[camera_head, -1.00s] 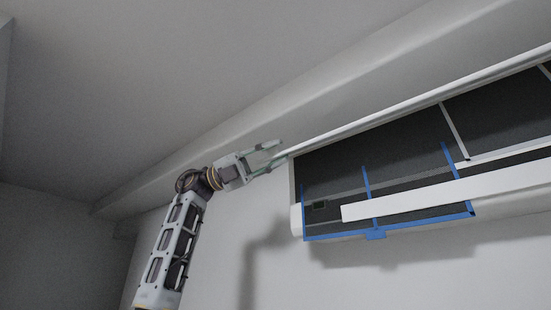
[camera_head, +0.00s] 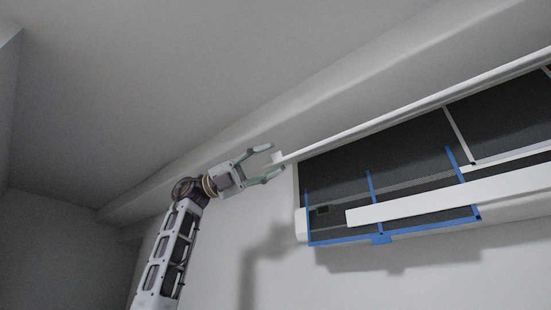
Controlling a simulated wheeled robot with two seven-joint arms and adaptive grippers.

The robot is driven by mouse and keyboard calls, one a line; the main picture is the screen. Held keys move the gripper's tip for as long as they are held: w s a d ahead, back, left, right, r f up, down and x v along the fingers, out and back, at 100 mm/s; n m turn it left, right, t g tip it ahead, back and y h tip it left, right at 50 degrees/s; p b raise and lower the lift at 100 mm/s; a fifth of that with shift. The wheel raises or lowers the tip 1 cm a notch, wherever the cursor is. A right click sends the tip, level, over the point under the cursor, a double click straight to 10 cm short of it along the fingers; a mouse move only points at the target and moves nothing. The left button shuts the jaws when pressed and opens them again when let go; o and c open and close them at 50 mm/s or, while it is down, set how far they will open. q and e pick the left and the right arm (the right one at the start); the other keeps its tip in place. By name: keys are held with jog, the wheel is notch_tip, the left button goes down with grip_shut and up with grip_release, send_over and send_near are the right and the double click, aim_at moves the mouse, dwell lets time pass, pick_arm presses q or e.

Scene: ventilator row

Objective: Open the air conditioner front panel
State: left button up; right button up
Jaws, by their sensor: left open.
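The air conditioner (camera_head: 400,150) is mounted high on the wall at the right. Its front panel (camera_head: 400,112) is raised and seen nearly edge-on as a long white strip along the top, and its left end reaches toward my left gripper. Dark filters with a blue frame show beneath it. My left gripper (camera_head: 275,164) is open at the panel's left end, with the end corner in or right beside the gap between its fingers. I cannot tell whether they touch. My right gripper is not in view.
A white bar (camera_head: 450,196) crosses the lower front of the unit. A ceiling beam (camera_head: 330,100) runs close above the panel and my gripper. The wall (camera_head: 270,275) below and left of the unit is bare.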

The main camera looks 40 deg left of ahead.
pick_arm(q)
jog(key=v, duration=1)
jog(key=shift+s+d, duration=0.1)
dwell(0.5)
